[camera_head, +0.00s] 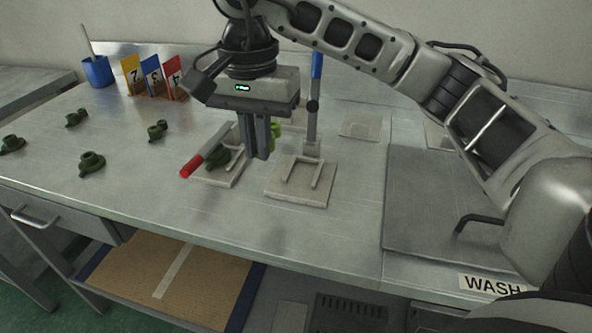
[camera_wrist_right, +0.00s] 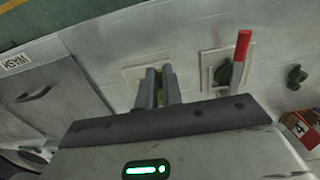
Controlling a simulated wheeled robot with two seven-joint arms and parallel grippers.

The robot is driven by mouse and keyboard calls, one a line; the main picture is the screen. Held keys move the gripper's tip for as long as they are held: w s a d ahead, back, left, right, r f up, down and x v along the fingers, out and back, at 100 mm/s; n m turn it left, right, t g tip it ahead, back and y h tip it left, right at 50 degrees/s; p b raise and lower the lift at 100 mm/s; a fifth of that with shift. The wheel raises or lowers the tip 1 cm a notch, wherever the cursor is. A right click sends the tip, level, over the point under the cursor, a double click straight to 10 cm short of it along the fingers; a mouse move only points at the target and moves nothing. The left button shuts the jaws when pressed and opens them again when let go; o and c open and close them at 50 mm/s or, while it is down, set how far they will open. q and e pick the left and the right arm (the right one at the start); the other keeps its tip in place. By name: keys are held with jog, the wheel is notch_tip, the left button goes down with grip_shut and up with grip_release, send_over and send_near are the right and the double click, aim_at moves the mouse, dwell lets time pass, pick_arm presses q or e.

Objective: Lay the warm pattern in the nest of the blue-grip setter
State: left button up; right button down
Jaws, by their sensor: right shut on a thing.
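My right gripper (camera_head: 258,152) is shut on a light green pattern (camera_head: 275,130), mostly hidden behind its fingers. In the wrist view the fingers (camera_wrist_right: 159,72) also hide most of the pattern. The blue-grip setter (camera_head: 317,66) stands just right of the gripper, its handle upright. Its pale base (camera_head: 272,191) has an empty nest between raised rails, to the right of and nearer than the fingertips. The base shows partly behind the fingers in the wrist view (camera_wrist_right: 131,72). My left gripper is not in view.
Left of the gripper, a red-grip setter (camera_head: 187,169) has its handle tilted over a dark green pattern (camera_head: 218,158). Several dark green patterns lie at left. Numbered cards (camera_head: 152,75) and a blue cup (camera_head: 97,71) stand behind. A WASH label (camera_head: 492,285) marks the right front.

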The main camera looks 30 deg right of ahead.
send_over(297, 189)
jog(key=f, duration=0.6)
jog(key=shift+s+a+f, duration=0.1)
jog(key=shift+a+f, duration=0.05)
jog(key=shift+a, duration=0.15)
jog(key=f, duration=0.3)
jog(key=shift+d+f, duration=0.15)
jog(key=shift+d, duration=0.2)
jog(key=shift+f, duration=0.25)
jog(key=shift+f, duration=0.2)
jog(key=c, duration=1.8)
grip_release()
